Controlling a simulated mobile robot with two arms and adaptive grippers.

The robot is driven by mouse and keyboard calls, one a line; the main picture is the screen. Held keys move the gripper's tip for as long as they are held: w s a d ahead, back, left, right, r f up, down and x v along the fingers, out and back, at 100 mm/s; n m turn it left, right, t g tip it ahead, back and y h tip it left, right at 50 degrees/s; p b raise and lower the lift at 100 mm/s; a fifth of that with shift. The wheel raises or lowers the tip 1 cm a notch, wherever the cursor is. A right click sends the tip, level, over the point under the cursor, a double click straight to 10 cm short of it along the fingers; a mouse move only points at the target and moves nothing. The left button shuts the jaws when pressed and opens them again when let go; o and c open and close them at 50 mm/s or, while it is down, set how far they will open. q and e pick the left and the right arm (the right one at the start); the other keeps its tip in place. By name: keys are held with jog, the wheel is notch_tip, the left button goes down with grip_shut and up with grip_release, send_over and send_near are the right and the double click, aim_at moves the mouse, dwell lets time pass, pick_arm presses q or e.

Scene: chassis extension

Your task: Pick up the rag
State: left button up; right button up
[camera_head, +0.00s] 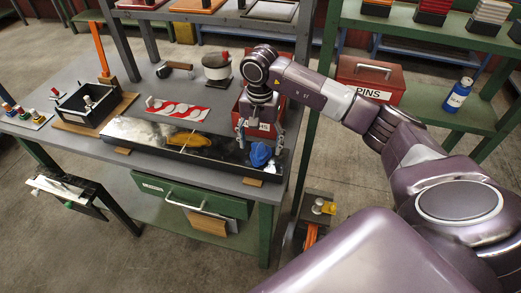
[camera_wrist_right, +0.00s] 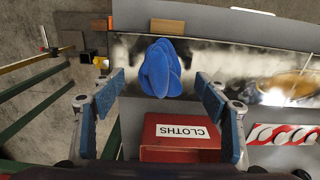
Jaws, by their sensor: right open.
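The blue crumpled rag (camera_head: 260,154) lies at the right end of a long dark shiny tray (camera_head: 150,138) on the workbench. In the right wrist view the rag (camera_wrist_right: 160,68) sits ahead of the fingers, near the middle between them. My right gripper (camera_head: 259,138) is open above the bench, its fingers spread over the red box and close to the rag. In the right wrist view its blue-padded fingers (camera_wrist_right: 160,88) stand apart with nothing held. My left gripper is not in view.
A red box labelled CLOTHS (camera_wrist_right: 180,150) stands under the gripper, beside the rag. A yellowish-brown oval item (camera_head: 188,140) lies further left in the tray. A red-and-white striped piece (camera_head: 178,110) lies behind the tray. The shelf uprights (camera_head: 303,150) stand right of the bench.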

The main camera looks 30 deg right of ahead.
notch_tip(320, 180, down, 2)
jog(key=shift+p, duration=0.35)
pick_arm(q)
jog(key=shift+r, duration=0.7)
pick_arm(e)
jog(key=shift+f, duration=0.4)
jog(key=shift+c, duration=0.4)
jog(key=c, duration=1)
jog(key=shift+r, duration=0.15)
jog(key=shift+c, duration=0.2)
jog(key=shift+r+b, duration=0.35)
jog(key=shift+r, duration=0.3)
notch_tip(320, 180, up, 9)
jog(key=b, duration=0.2)
jog(key=shift+w+f+b, duration=0.1)
jog(key=shift+f+b, duration=0.05)
jog(key=shift+b, duration=0.25)
pick_arm(q)
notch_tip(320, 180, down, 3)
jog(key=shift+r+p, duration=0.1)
jog(key=shift+p, duration=0.2)
pick_arm(e)
notch_tip(320, 180, up, 10)
send_over(260, 148)
jog(key=shift+f, duration=0.1)
